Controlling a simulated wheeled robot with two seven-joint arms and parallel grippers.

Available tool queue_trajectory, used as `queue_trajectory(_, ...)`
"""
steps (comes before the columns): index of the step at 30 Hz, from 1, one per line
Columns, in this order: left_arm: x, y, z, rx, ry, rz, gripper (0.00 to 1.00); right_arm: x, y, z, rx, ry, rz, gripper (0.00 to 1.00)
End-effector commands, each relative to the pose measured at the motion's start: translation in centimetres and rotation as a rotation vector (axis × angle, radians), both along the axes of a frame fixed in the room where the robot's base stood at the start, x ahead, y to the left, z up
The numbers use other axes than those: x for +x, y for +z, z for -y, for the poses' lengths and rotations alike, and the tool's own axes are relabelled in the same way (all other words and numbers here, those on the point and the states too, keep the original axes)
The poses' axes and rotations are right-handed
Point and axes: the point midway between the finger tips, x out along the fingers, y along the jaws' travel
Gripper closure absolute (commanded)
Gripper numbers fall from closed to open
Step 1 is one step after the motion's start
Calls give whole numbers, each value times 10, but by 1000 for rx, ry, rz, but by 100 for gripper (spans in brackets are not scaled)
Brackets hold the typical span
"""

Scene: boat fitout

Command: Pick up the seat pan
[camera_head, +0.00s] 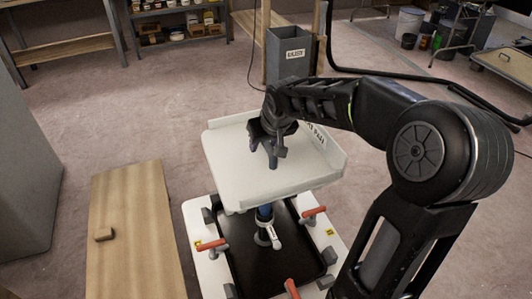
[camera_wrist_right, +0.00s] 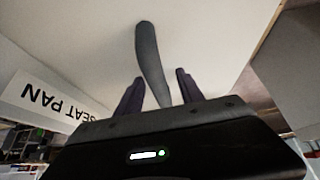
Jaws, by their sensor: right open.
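The seat pan (camera_head: 232,152) is a white, tray-like panel with a raised, labelled edge. It sits above a black-centred fixture on a short post. In the right wrist view the seat pan (camera_wrist_right: 215,35) fills the upper part, with its "SEAT PAN" label at left. A grey upright grip (camera_wrist_right: 148,48) stands on its surface. My right gripper (camera_head: 270,146) is over the middle of the pan, fingers open. In the wrist view the grip shows between the fingers of my right gripper (camera_wrist_right: 159,88); contact cannot be told. My left gripper is not in view.
The white fixture base (camera_head: 205,262) carries red-handled clamps (camera_head: 211,245) and a black panel (camera_head: 245,270). A wooden board (camera_head: 135,230) with a small block (camera_head: 104,234) lies at left. A grey bin (camera_head: 290,55) stands behind. Open floor lies beyond the pan at left.

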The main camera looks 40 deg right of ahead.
Motion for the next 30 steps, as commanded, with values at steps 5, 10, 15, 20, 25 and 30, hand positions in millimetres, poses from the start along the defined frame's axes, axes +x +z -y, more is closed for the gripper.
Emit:
queue_trajectory(5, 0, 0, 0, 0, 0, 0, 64, 0, 0, 0, 0, 0, 0, 55)
queue_trajectory(10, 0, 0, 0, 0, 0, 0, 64, 0, 0, 0, 0, 0, 0, 59)
queue_trajectory(15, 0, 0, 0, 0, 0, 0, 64, 0, 0, 0, 0, 0, 0, 73)
queue_trajectory(20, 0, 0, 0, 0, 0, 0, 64, 0, 0, 0, 0, 0, 0, 86)
queue_trajectory(25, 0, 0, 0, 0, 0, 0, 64, 0, 0, 0, 0, 0, 0, 100)
queue_trajectory(30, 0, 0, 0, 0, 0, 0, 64, 0, 0, 0, 0, 0, 0, 100)
